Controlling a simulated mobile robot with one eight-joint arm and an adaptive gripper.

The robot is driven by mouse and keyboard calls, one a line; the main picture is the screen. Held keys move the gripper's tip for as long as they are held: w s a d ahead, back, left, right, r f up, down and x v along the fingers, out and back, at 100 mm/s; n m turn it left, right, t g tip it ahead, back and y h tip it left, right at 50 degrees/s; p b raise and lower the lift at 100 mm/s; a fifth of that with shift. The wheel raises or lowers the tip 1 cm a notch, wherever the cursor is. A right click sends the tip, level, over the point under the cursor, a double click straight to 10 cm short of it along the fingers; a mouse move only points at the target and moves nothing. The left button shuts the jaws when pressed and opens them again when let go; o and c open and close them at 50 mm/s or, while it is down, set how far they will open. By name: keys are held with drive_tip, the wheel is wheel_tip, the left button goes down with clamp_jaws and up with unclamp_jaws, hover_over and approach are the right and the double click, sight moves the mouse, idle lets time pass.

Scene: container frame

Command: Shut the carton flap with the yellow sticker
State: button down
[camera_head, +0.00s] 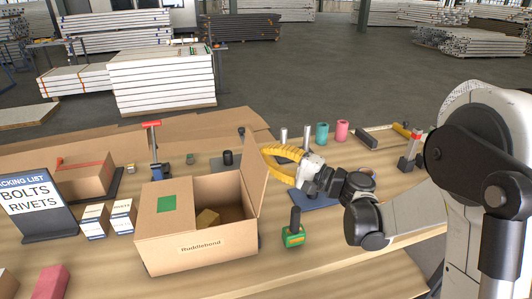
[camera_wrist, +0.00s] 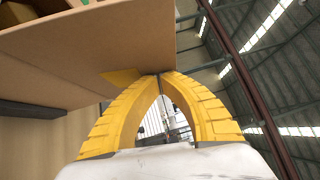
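The open cardboard carton (camera_head: 165,248) stands on the wooden table in the head view. Its left flap, bearing a green sticker (camera_head: 166,204), lies flat over the left part of the opening. Its right flap (camera_head: 254,170) stands up. In the wrist view a flap (camera_wrist: 100,45) spans the upper left, with the yellow sticker (camera_wrist: 121,76) on its face near the fingertips. My gripper (camera_head: 265,151) is just right of the raised flap. In the wrist view my gripper (camera_wrist: 161,76) has its yellow fingertips together at the flap's face or edge; exact contact is unclear. Nothing shows between them.
A green-and-black tool (camera_head: 294,235) stands right of the carton. A black cylinder (camera_head: 228,157), a teal cup (camera_head: 322,132) and a pink cup (camera_head: 342,130) stand behind. Small boxes (camera_head: 122,215) and a packing-list sign (camera_head: 35,205) are left.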

drive_tip(key=shift+s+a+r+n+h+p, duration=0.2)
drive_tip(key=shift+a+r+n+h+p, duration=0.1)
drive_tip(key=shift+a+r+n+p, duration=0.3)
drive_tip(key=s+a+f+n+g+h+p, duration=0.1)
drive_tip(key=s+a+n+g+h+p, duration=0.15)
drive_tip(key=a+n+h+p, duration=0.5)
drive_tip(key=s+a+f+t+h+b, duration=0.1)
drive_tip(key=a+f+h+b, duration=0.2)
drive_tip(key=a+f, duration=0.4)
drive_tip(key=shift+s+a+f+h+b, duration=0.35)
drive_tip(key=shift+s+f+h, duration=0.1)
drive_tip(key=shift+f, duration=0.75)
drive_tip(key=shift+t, duration=0.25)
drive_tip(key=shift+d, duration=0.1)
